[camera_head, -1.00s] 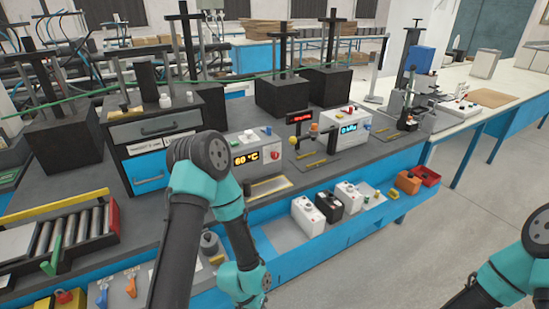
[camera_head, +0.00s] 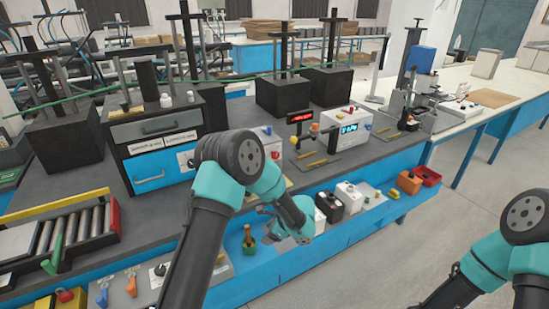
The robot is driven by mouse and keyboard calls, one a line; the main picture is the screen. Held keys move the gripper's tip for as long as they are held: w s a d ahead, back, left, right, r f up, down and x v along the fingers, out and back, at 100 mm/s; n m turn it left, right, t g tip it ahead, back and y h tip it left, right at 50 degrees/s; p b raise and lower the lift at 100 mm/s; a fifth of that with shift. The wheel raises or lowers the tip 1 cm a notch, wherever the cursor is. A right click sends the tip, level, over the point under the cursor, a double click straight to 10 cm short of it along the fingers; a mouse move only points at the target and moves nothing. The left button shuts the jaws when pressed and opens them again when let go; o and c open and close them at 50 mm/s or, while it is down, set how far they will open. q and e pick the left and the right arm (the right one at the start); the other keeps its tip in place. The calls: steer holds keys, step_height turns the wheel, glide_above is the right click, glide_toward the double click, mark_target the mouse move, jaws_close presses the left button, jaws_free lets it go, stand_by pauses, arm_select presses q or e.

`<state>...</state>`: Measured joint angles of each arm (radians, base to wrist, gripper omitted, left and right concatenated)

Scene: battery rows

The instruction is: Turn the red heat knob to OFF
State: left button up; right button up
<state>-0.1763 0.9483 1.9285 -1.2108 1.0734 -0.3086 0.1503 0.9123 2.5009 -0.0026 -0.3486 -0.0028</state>
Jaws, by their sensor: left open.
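The red heat knob (camera_head: 276,155) shows as a small red patch on the front of the white heater box (camera_head: 268,134), just right of my left arm's elbow. The arm hides most of the box front and its display, and I cannot read the knob's setting. My left gripper (camera_head: 272,226) is low in front of the box, over the blue front shelf, apart from the knob. It is open, though its fingers are mostly hidden by my wrist. My right arm comes in at the lower right, and its gripper is out of frame.
A second white box (camera_head: 346,129) with a blue display stands right of the heater. White and black batteries (camera_head: 349,197) sit on the blue front shelf. A bottle (camera_head: 249,240) stands left of my left wrist. A drawer cabinet (camera_head: 155,150) stands to the left.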

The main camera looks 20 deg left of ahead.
mark_target(276, 155)
arm_select(q)
steer(key=w+d+r+m+t+y, duration=0.2)
steer(key=w+d+r+m+t, duration=0.1)
steer(key=w+r+t, duration=0.3)
steer(key=w+d+r+m+t+y, duration=0.3)
steer(key=w+r+m+t, duration=0.3)
steer(key=w+r, duration=0.3)
steer(key=shift+d+r+t+y, duration=0.3)
steer(key=shift+d+r+t, duration=0.1)
steer(key=shift+d+t, duration=0.15)
steer(key=x, duration=1.7)
steer(key=shift+w+a+f, duration=0.1)
steer(key=shift+a+f, duration=0.05)
steer(key=c, duration=0.9)
